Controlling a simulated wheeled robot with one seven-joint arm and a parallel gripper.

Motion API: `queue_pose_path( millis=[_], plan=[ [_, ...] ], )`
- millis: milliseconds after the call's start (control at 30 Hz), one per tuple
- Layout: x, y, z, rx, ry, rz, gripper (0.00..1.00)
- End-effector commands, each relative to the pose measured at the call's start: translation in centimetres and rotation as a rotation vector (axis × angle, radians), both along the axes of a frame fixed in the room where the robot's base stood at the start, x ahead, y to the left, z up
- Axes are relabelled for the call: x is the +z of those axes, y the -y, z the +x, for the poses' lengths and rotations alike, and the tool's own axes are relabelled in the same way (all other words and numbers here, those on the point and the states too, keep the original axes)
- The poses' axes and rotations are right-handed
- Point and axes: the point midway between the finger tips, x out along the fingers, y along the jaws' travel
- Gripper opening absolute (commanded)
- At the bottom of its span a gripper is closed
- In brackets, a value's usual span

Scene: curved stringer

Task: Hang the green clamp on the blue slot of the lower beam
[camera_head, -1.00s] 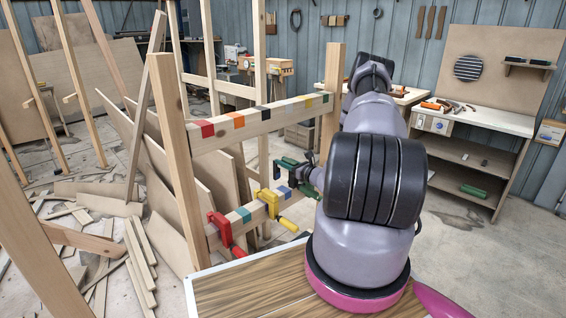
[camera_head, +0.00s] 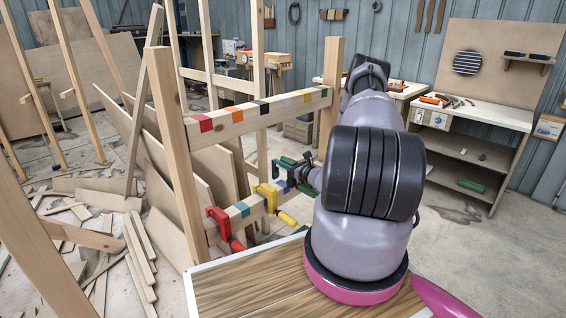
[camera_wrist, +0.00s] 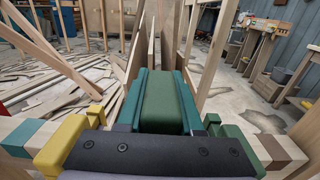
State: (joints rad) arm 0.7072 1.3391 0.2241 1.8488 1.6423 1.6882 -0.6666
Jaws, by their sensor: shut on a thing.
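The green clamp (camera_head: 289,163) is held in my gripper (camera_head: 306,176) at the lower beam (camera_head: 256,211), just right of the yellow clamp (camera_head: 267,196). In the wrist view the green clamp (camera_wrist: 160,105) fills the middle, with the dark jaws of my gripper (camera_wrist: 155,152) shut on it. The blue slot (camera_head: 281,187) shows only in part beneath the clamp in the head view, and is hidden in the wrist view. Whether the clamp touches the beam is not clear.
A red clamp (camera_head: 222,228) hangs at the left end of the lower beam, with a teal slot (camera_head: 243,208) before the yellow clamp. The upper beam (camera_head: 258,110) with colored slots runs above. The wooden post (camera_head: 331,95) stands close behind my arm.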

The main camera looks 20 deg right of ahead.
Motion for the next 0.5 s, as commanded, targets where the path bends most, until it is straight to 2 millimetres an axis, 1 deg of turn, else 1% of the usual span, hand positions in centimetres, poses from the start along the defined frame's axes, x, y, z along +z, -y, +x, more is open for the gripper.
queue_pose_path(
  millis=[167, 500],
  plan=[
    [0.0, 0.0, 0.0, 0.0, 0.002, 0.001, 0.0],
    [-1.1, 0.0, 0.1, 0.0, 0.002, 0.001, 0.0]
  ],
)
